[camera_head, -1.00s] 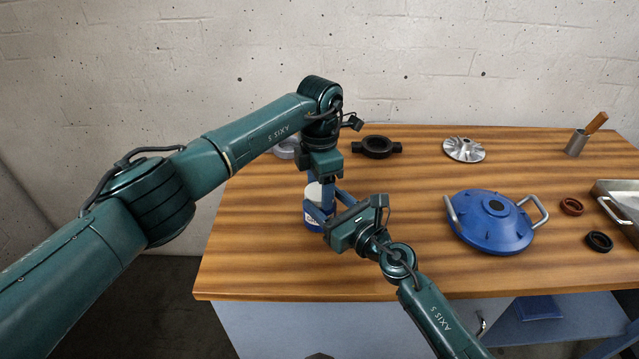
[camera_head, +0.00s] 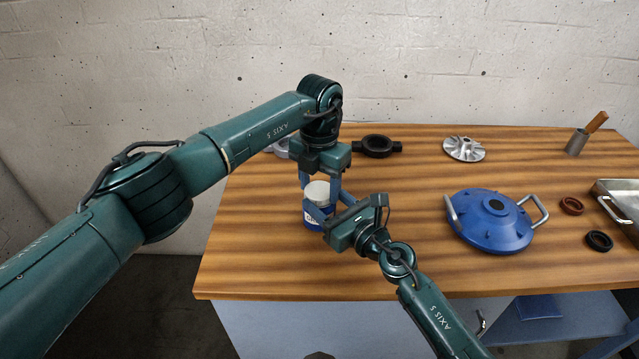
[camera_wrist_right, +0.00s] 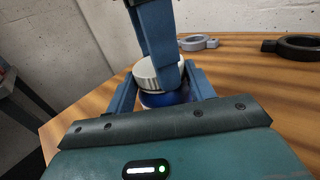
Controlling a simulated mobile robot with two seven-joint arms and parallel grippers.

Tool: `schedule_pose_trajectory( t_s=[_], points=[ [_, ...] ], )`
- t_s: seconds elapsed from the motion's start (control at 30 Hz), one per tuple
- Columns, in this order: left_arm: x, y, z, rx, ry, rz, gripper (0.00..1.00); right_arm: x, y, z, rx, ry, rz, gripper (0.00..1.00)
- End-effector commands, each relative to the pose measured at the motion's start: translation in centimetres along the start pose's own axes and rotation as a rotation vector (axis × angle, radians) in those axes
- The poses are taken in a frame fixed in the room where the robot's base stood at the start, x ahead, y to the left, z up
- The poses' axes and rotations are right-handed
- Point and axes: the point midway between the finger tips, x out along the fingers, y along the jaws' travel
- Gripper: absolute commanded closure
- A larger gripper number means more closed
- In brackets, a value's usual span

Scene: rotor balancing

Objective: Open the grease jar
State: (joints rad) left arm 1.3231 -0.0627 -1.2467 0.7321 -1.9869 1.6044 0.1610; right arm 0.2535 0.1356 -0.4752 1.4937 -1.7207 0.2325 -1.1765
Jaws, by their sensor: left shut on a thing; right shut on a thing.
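The grease jar (camera_head: 314,220) stands upright near the left part of the bench, with a blue body and a pale lid (camera_head: 317,190). My left gripper (camera_head: 321,198) reaches down from above and is shut on the lid, one finger on each side. My right gripper (camera_head: 328,214) comes in from the front right and is shut on the jar's body. In the right wrist view the pale lid (camera_wrist_right: 147,72) sits on the blue jar (camera_wrist_right: 168,99), between the right fingers, with a left finger in front of it. Whether the lid is loose cannot be told.
A blue cover with two handles (camera_head: 483,232) lies to the right. Two small rings (camera_head: 598,241) and a metal tray (camera_head: 626,190) are at far right. The bench's front middle is clear.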

Motion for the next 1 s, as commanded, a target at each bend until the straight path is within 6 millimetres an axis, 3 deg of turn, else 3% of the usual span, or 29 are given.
schedule_pose_trajectory(
  t_s=[0.23,0.27,0.5,0.77,1.0],
  points=[
    [0.0,0.0,0.0,-0.006,0.001,0.0,0.74,-0.1,-0.2,-0.1,-0.001,0.002,-0.006,1.0],
    [0.0,0.0,0.0,-0.006,0.001,0.0,0.44,-0.1,-0.2,-0.1,-0.001,0.002,-0.006,1.0],
    [0.0,0.0,0.0,-0.004,0.001,0.0,0.25,-0.1,-0.2,-0.1,-0.001,0.003,-0.004,1.0],
    [-0.1,0.0,0.0,-0.002,0.0,0.0,0.25,-0.1,-0.1,-0.2,-0.002,0.003,-0.002,1.0],
    [-2.6,0.0,0.1,-0.001,-0.003,0.002,0.25,-0.1,-0.1,-0.2,-0.001,0.004,-0.001,1.0]
  ],
)
